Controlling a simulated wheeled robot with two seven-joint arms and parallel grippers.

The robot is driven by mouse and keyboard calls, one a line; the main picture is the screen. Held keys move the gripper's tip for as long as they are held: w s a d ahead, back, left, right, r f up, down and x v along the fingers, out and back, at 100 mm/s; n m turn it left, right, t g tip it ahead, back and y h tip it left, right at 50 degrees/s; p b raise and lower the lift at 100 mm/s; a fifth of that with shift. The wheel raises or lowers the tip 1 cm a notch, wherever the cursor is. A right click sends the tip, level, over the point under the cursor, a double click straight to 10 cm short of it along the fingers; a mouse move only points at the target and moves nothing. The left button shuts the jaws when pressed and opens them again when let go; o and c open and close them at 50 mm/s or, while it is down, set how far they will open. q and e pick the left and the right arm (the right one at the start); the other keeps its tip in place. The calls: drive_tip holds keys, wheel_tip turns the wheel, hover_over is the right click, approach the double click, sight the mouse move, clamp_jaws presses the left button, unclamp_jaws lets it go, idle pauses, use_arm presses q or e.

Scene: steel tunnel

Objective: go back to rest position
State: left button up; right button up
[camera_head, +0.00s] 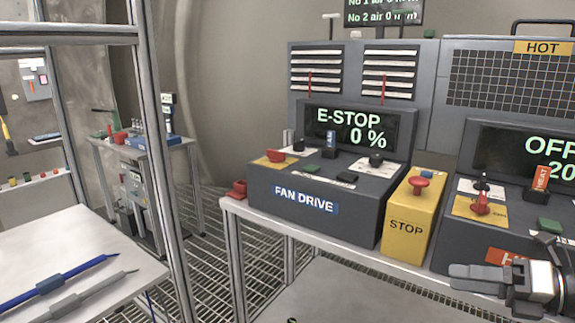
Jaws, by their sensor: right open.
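My right gripper (470,279) is at the lower right, with its grey fingers pointing left. It is open, and I see nothing between the fingers. In the picture it overlaps the front edge of the bench (350,258), just below the heater console (450,240); I cannot tell how far apart they are. My left gripper is not in view.
The fan drive console (328,217) reads "E-STOP 0 %". A yellow STOP box (409,224) with a red button (419,182) stands between the consoles. Metal frame posts (160,150) and a white table (60,245) with two pen-like tools are at left.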

drive_tip(key=s+a+f+m+t+h, duration=0.2)
drive_tip(key=s+f+m+t+h, duration=0.15)
drive_tip(key=f+m, duration=0.65)
drive_tip(key=s+a+f+m+t+h, duration=0.2)
drive_tip(key=a+f+m+h, duration=0.15)
drive_tip(key=f+m, duration=0.65)
drive_tip(key=s+a+f+m+g+h, duration=0.1)
drive_tip(key=s+a+f+m+g, duration=0.1)
drive_tip(key=a+m, duration=0.4)
drive_tip(key=s+a+f+m+g+h, duration=0.1)
drive_tip(key=s+a+f+m+g, duration=0.1)
drive_tip(key=s+a+f+m, duration=0.3)
drive_tip(key=s+a+m, duration=0.1)
drive_tip(key=m, duration=0.1)
drive_tip(key=shift+a+m+h, duration=0.3)
drive_tip(key=shift+a, duration=0.1)
